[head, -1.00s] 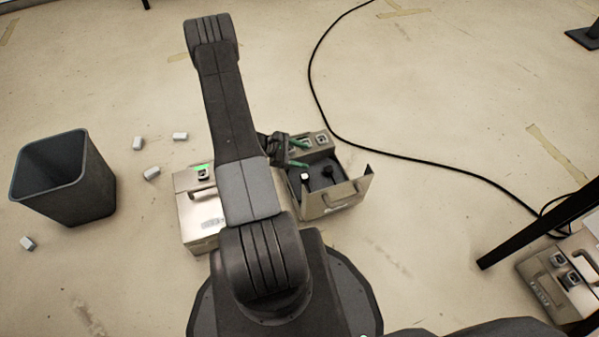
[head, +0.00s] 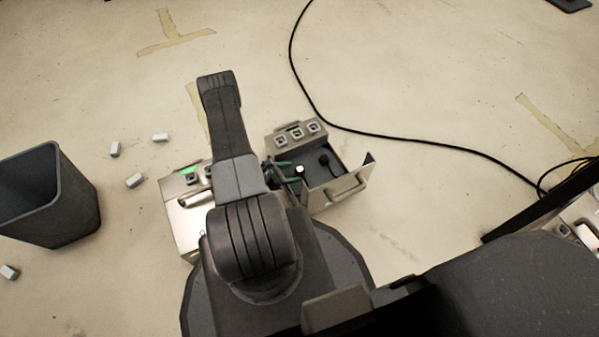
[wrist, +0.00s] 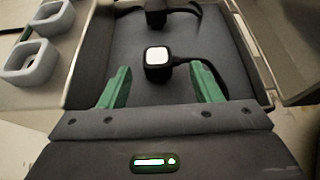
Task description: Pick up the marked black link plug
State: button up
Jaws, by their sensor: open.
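A black plug with a white square top (wrist: 158,55) stands in the dark-lined open case (head: 350,187). A cable runs from its right side. It also shows in the head view (head: 300,169). A second black plug (wrist: 157,14) without a visible white top lies farther back in the case; the head view shows it to the right (head: 323,158). My gripper (wrist: 162,84) has green fingers, open and empty. The white-topped plug stands just beyond the fingertips, roughly centred between them in the wrist view. In the head view my gripper (head: 284,171) is partly hidden by my arm.
The case has a row of sockets (head: 297,134) along its back left edge and a raised wall at the right. A closed metal case (head: 182,215) with a green light stands to the left. A dark bin (head: 75,215) and several white blocks lie farther left.

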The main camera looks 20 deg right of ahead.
aim_at(298, 170)
jog(key=shift+b+x, duration=0.9)
jog(key=shift+x, duration=1.7)
jog(key=shift+w+r, duration=0.1)
jog(key=shift+r, duration=0.1)
jog(key=c, duration=1.1)
